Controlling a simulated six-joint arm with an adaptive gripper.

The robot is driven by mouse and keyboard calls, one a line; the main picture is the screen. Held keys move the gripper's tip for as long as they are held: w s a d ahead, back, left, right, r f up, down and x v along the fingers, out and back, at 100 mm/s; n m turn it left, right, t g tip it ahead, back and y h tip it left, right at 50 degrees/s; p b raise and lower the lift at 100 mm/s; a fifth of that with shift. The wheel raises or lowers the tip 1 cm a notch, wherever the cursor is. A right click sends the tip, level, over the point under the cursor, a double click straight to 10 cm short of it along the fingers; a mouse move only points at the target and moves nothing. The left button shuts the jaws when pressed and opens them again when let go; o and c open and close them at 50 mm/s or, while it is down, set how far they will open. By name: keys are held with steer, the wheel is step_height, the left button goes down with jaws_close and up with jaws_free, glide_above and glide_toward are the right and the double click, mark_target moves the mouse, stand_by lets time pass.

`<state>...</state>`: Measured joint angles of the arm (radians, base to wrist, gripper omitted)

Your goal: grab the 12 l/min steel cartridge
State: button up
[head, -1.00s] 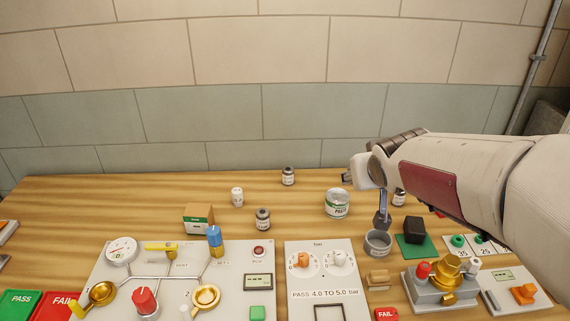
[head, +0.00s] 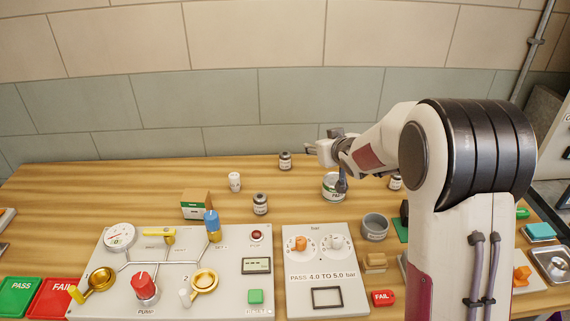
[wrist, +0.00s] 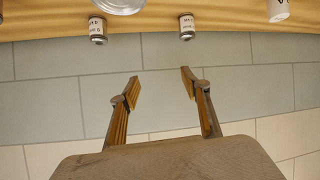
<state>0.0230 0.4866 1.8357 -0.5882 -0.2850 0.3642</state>
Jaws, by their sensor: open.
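Three dark steel cartridges with white labels stand upright on the bench in the head view: one at the back (head: 285,161), one nearer the panel (head: 260,204) and one at the right (head: 396,182), partly hidden by my arm. Their flow ratings are too small to read there. The wrist view shows the back cartridge (wrist: 186,27) and the right one (wrist: 97,29) at its upper edge; I cannot read their labels surely. My gripper (wrist: 160,74) is open and empty, its fingers apart against the wall. In the head view it is right of the back cartridge, near a can.
A labelled can (head: 332,187) stands near my gripper, partly covered by it. A white cartridge (head: 234,181) stands to the left. A small box (head: 196,204), a grey cup (head: 375,227) and the valve panel (head: 180,270) lie nearer. The back left bench is clear.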

mark_target(288, 161)
steer(key=w+a+f+y, duration=0.1)
steer(key=w+f, duration=0.1)
steer(key=f, duration=0.1)
steer(key=w+a+f+n+y, duration=0.1)
steer(key=a+f, duration=0.1)
steer(key=f, duration=0.2)
steer(key=w+a+f+y, duration=0.1)
steer(key=w+a+f, duration=0.1)
steer(key=f, duration=0.1)
steer(key=shift+w+a+f+n, duration=0.25)
steer(key=shift+w+f+n, duration=0.05)
steer(key=shift+w, duration=0.05)
steer(key=shift+w+a+f+y, duration=0.1)
steer(key=shift+a+f+y, duration=0.15)
steer(key=shift+f+y, duration=0.1)
steer(key=shift+x, duration=1.3)
steer(key=shift+a+x, duration=0.25)
steer(key=shift+x, duration=2.2)
steer(key=shift+w+r, duration=0.1)
steer(key=shift+r, duration=0.05)
